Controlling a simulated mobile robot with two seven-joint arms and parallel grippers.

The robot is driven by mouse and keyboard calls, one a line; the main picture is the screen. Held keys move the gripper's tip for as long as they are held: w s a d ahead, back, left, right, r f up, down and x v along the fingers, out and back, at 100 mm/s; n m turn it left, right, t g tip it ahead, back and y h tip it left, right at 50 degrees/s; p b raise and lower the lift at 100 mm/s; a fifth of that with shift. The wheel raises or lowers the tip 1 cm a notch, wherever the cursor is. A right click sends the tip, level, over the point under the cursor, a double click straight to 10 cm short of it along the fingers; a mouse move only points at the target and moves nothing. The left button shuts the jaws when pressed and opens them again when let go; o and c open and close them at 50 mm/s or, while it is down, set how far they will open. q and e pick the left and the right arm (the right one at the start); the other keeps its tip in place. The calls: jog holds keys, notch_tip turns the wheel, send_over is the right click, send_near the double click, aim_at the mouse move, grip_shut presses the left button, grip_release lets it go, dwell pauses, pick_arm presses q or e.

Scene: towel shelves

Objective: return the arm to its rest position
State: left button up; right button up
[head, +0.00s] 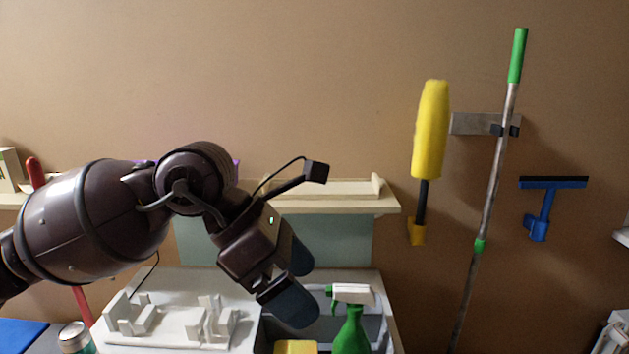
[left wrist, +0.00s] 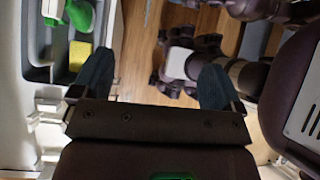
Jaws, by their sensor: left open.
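My left arm comes in from the left in the head view, raised in front of the wall shelf and the counter unit. My left gripper (head: 298,284) points down and to the right, above the counter near the green spray bottle (head: 350,328). In the left wrist view its two dark fingers (left wrist: 157,78) are wide apart with nothing between them. The floor and dark parts of my own body show beyond them.
A white rack (head: 180,322) and a yellow block (head: 295,347) are below the arm. The wall shelf (head: 340,202) is behind it. A yellow duster (head: 431,130), a green-ended pole (head: 495,165) and a blue squeegee (head: 548,205) hang at right.

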pick_arm(q)
jog(key=s+d+r+n+g+h, duration=0.25)
jog(key=d+r+h, duration=0.25)
jog(key=r+h, duration=0.4)
jog(key=w+a+r+n+t+h, duration=0.35)
jog(key=w+n+h, duration=0.25)
jog(key=n, duration=0.2)
jog(key=w+a+f+n+t+y, duration=0.2)
jog(key=w+a+f+n+t, duration=0.2)
jog(key=n+t, duration=0.45)
jog(key=w+a+f+n+t+y, duration=0.25)
jog(key=w+f+n+t, duration=0.2)
jog(key=n+t, duration=0.45)
jog(key=w+a+f+n+y, duration=0.1)
jog(key=a+f+n+y, duration=0.5)
jog(key=f+n, duration=0.3)
jog(key=a+f+n+y, duration=0.5)
jog(key=f+n+y, duration=0.2)
jog(key=f, duration=0.5)
jog(key=s+a+f+n+g+y, duration=0.2)
jog(key=s+a+f+n+g, duration=0.1)
jog(key=s+f, duration=0.9)
jog(key=s+a+f+n+g+y, duration=0.3)
jog(key=s+a+f, duration=0.3)
jog(key=s+f, duration=0.6)
notch_tip(320, 180, down, 3)
jog(key=shift+s+a+f+n+y, duration=0.1)
jog(key=shift+s+a+n+y, duration=0.3)
jog(key=shift+n, duration=0.5)
